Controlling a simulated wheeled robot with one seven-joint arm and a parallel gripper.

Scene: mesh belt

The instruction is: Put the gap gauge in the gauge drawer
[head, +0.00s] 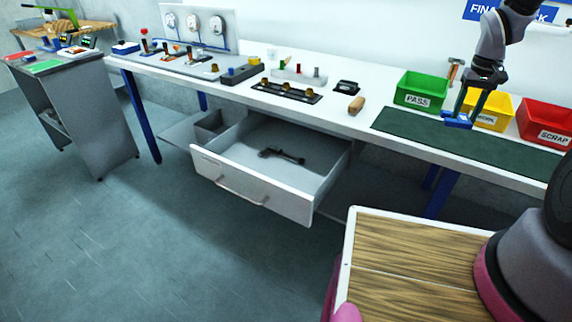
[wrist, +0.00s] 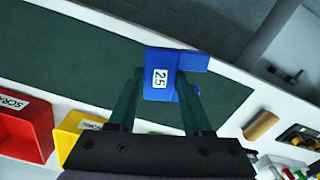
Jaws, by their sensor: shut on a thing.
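My gripper (head: 469,108) is shut on a blue block-shaped piece (head: 457,121) that looks to be the gap gauge. In the wrist view the gauge (wrist: 160,68) shows a white label with 25 and sits between the two dark green fingers. It is over the dark green mat at the right of the bench, in front of the bins; I cannot tell how far above the mat. The gauge drawer (head: 250,189) is pulled open under the bench, left of my gripper. A dark long tool (head: 283,155) lies on its floor, with bare floor around it.
Green PASS (head: 420,91), yellow (head: 492,112) and red SCRAP (head: 545,122) bins stand behind the dark green mat (head: 420,128). A tan block (head: 356,105) and a black holder (head: 288,91) sit on the bench above the drawer. The floor before the drawer is clear.

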